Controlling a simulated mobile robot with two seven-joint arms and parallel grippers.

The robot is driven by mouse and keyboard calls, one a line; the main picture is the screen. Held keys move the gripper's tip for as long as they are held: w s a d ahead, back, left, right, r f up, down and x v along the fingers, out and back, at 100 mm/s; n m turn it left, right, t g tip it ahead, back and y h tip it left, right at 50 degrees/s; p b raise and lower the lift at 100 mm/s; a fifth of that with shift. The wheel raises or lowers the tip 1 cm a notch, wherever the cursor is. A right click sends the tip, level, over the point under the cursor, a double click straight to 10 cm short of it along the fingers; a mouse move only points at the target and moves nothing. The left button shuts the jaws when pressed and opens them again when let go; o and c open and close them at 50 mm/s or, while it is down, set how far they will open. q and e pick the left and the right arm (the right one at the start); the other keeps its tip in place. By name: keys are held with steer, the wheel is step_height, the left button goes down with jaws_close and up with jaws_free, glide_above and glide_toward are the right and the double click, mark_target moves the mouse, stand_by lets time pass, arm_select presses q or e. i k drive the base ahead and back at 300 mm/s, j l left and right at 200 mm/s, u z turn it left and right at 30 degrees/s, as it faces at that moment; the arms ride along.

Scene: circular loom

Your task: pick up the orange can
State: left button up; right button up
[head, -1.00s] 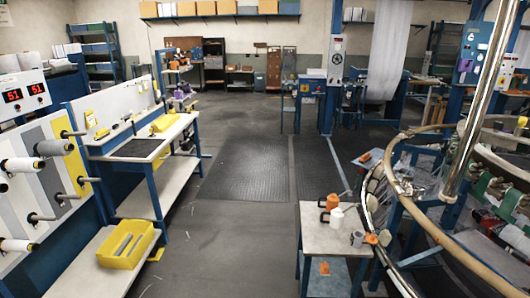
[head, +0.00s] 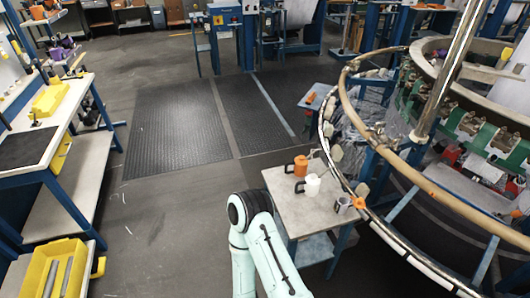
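The orange can (head: 300,165) stands upright near the back of the small grey-topped table (head: 325,222) in the head view. It has a dark handle on its left side. A white can (head: 312,185) stands just in front of it, a little to the right, also with a dark handle. A bent pale green arm of mine rises from the bottom edge, in front of the table's left side. Neither of my grippers shows, and nothing visible touches the orange can.
A small grey cup (head: 343,205) sits at the table's right side. The circular loom's curved rail (head: 385,150) passes close to the table's right edge. A workbench with a yellow bin (head: 55,268) below stands at the left. The floor between bench and table is clear.

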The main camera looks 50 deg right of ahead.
mark_target(300, 163)
steer(key=i+z, duration=0.3)
steer(key=i, duration=0.15)
steer(key=i+z, duration=0.25)
steer(key=i, duration=0.2)
steer(key=i+j+z, duration=0.3)
steer(key=i, duration=0.15)
